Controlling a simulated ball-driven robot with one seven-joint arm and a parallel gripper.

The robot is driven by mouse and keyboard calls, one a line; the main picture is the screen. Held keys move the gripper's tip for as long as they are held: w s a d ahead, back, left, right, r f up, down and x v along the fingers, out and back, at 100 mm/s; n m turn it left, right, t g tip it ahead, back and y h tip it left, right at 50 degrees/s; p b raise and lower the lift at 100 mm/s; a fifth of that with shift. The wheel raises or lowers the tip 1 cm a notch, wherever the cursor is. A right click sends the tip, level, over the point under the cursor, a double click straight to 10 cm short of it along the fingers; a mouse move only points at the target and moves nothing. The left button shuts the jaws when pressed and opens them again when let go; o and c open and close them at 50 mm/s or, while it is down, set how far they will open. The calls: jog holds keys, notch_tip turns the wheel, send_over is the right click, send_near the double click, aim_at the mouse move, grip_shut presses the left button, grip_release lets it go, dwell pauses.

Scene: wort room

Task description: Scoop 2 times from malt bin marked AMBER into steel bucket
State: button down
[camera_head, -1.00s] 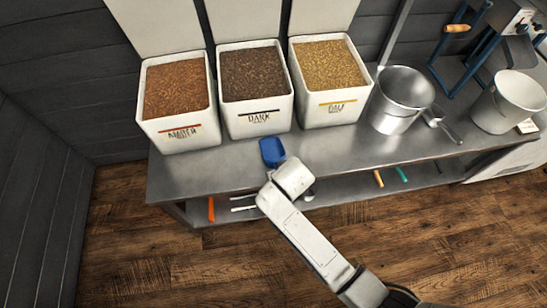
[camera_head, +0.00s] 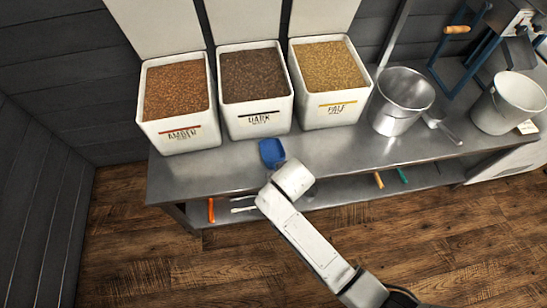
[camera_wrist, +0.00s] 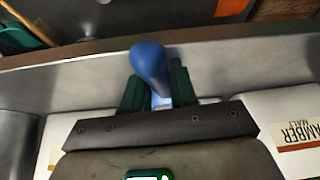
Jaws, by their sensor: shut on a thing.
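The bin marked AMBER (camera_head: 180,137) is white, full of orange-brown malt, at the left of the bench; its label also shows at the right of the wrist view (camera_wrist: 298,132). The steel bucket (camera_head: 396,121) stands right of the bins, with no malt visible inside. My gripper (camera_wrist: 158,88), with green fingers, is shut on the handle of a blue scoop (camera_wrist: 150,66). The scoop also shows in the head view (camera_head: 271,152), in front of the DARK bin, apart from AMBER. My wrist hides the fingers there; whether the scoop holds malt cannot be told.
The DARK bin (camera_head: 258,122) and PALE bin (camera_head: 335,112) stand right of AMBER. A metal scoop (camera_head: 443,128) lies beside the steel bucket, and a pale grey bucket (camera_head: 508,105) stands further right. The bench front (camera_head: 215,172) is clear; small tools lie on the lower shelf.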

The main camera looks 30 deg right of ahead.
jog(key=shift+r, duration=0.1)
notch_tip(320, 180, up, 6)
jog(key=p, duration=0.6)
jog(key=c, duration=1.4)
grip_release()
grip_shut()
